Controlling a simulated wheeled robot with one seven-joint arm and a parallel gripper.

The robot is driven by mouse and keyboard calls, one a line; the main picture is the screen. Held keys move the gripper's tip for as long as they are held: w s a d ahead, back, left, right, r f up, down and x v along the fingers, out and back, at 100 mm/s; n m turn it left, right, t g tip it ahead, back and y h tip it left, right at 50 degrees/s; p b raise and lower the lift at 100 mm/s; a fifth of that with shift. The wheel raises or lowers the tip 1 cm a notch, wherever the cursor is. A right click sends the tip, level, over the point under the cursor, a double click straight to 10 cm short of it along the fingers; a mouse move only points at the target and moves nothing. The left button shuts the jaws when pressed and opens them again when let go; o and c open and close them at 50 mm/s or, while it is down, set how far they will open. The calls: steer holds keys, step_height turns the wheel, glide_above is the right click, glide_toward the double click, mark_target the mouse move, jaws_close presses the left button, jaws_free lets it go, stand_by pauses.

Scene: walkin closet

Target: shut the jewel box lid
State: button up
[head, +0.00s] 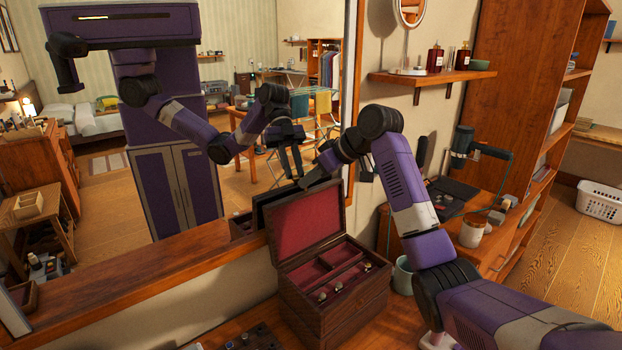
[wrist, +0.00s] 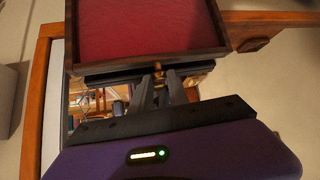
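The jewel box (head: 345,310) is dark wood and stands on the dresser top below the mirror. Its lid (head: 307,222) is raised upright, with red lining facing out, and leans slightly back. In the wrist view the lid's red lining (wrist: 145,25) fills the top, with a small brass clasp at its edge. My gripper (head: 312,180) is at the lid's top edge in the head view, partly hidden. In the wrist view its two fingers (wrist: 159,82) are apart with a narrow gap, pointing at the clasp edge. I cannot tell whether they touch the lid.
A mirror (head: 250,190) stands right behind the box and reflects my body and the room. A small green cup (head: 403,276) and a lidded jar (head: 473,231) stand to the right. A wall shelf (head: 432,77) with bottles hangs above.

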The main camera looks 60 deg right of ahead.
jaws_close()
stand_by(1.0)
steer(key=shift+s, duration=0.1)
